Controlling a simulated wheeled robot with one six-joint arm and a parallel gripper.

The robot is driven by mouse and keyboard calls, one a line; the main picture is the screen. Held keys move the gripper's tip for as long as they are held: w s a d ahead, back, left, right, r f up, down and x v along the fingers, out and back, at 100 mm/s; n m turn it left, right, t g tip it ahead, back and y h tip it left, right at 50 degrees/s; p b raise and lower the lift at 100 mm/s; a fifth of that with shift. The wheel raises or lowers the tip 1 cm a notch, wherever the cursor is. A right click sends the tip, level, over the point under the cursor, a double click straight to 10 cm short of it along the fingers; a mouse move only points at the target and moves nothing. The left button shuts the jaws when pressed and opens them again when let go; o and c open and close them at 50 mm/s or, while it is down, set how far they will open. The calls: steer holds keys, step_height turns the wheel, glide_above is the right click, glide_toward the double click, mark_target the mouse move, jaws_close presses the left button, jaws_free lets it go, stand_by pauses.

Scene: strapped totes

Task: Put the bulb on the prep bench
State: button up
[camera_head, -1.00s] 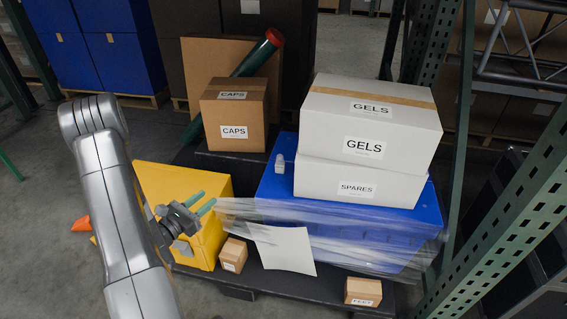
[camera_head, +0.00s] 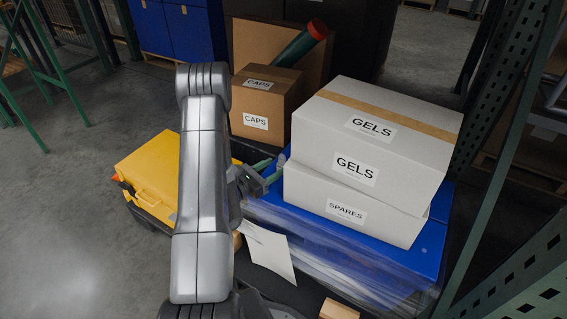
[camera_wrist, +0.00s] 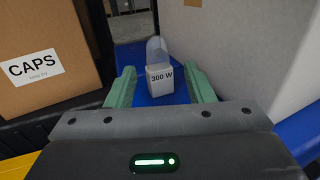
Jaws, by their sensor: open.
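The bulb (camera_wrist: 158,72) has a white base marked "300 W" and a clear rounded top. It stands upright on the blue tote (camera_wrist: 136,58), beside the white boxes. My gripper (camera_wrist: 157,84) is open, with its green fingers on either side of the bulb; gaps show between fingers and base. In the head view my gripper (camera_head: 274,169) reaches over the tote's left edge, and the bulb (camera_head: 281,159) is mostly hidden behind the fingers. I cannot make out a prep bench in either view.
White GELS (camera_head: 372,127) and SPARES (camera_head: 345,212) boxes are stacked close right of the bulb. A CAPS carton (camera_head: 262,108) stands behind left. A yellow case (camera_head: 150,172) is left of my arm. Clear wrap and a paper sheet (camera_head: 268,252) hang at the tote's front.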

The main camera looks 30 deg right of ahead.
steer(key=shift+w+d+r+p, duration=0.1)
steer(key=shift+w+d+p, duration=0.2)
steer(key=shift+d, duration=0.85)
steer(key=shift+w+d+r+p, duration=0.15)
steer(key=shift+d+p, duration=0.2)
steer(key=shift+d, duration=0.75)
steer(key=shift+w+d+r+p, duration=0.1)
steer(key=shift+w+d+p, duration=0.2)
steer(key=shift+d, duration=0.85)
steer(key=shift+c, duration=0.5)
jaws_close()
